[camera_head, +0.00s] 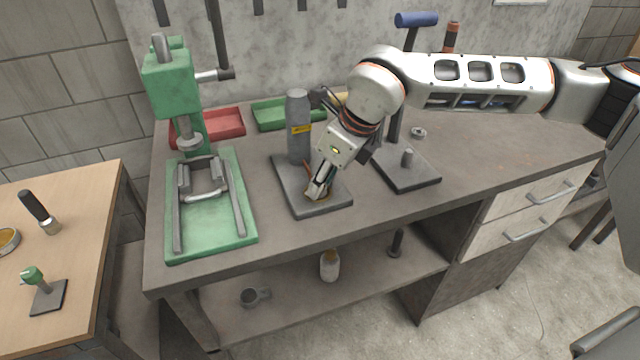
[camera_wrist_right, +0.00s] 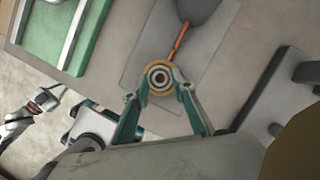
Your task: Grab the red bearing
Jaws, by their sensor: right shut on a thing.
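My right gripper (camera_head: 318,190) reaches down over the grey base plate (camera_head: 335,198) of a post-like stand (camera_head: 298,128) in the head view. In the right wrist view its two green fingers (camera_wrist_right: 161,94) are closed on either side of a round bearing (camera_wrist_right: 160,78). The bearing has an orange-yellow outer ring and a dark centre. It appears at plate level; whether it touches the plate cannot be told. In the head view the fingers mostly hide it. A thin orange rod (camera_wrist_right: 180,42) runs from the stand towards the bearing.
A green press (camera_head: 210,220) stands to the left on the workbench. A second dark stand (camera_head: 408,172) is close on the right. Red (camera_head: 222,124) and green (camera_head: 285,112) trays lie behind. The bench's right part is mostly clear, with a small ring (camera_head: 419,132).

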